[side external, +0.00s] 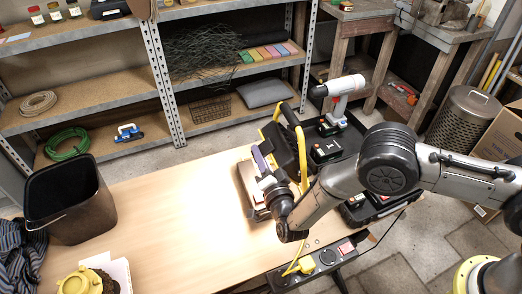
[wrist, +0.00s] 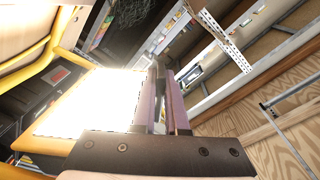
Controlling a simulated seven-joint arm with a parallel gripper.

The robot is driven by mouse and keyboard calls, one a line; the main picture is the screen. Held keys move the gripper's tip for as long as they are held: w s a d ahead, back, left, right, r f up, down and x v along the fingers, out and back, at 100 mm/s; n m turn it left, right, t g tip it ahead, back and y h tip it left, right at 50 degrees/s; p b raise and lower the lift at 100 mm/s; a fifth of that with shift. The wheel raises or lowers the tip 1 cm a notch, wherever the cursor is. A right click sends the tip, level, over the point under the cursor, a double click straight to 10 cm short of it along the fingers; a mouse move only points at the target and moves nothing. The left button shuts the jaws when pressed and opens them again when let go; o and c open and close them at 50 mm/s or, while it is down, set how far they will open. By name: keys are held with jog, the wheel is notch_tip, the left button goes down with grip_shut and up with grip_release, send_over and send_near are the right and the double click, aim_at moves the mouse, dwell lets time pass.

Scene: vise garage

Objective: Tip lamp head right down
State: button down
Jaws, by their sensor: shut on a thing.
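The work lamp has a yellow tubular frame (side external: 299,140) and a dark head housing (side external: 284,150), and stands on the wooden table. In the side view my gripper (side external: 263,163) is at the lamp's head, its purple pads against it. In the wrist view the glowing lamp face (wrist: 88,103), edged in yellow, lies directly left of my gripper (wrist: 165,90). My gripper is shut on the lamp head's edge. The exact contact is partly hidden by the fingers and glare.
A black bin (side external: 68,200) and a yellow object (side external: 80,282) stand at the table's left. A white-and-black drill (side external: 340,95) and dark cases (side external: 326,150) lie behind the lamp. A power strip (side external: 318,264) sits at the front edge. The brightly lit table middle (side external: 185,205) is clear.

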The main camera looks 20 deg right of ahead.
jog(key=shift+a+f, duration=0.1)
jog(key=shift+f, duration=0.65)
jog(key=c, duration=0.9)
grip_release()
jog(key=shift+c, duration=0.2)
jog(key=shift+r, duration=0.1)
jog(key=shift+s, duration=0.1)
jog(key=s+a, duration=0.1)
jog(key=s, duration=1.2)
jog(key=shift+s, duration=0.3)
jog(key=shift+w, duration=0.1)
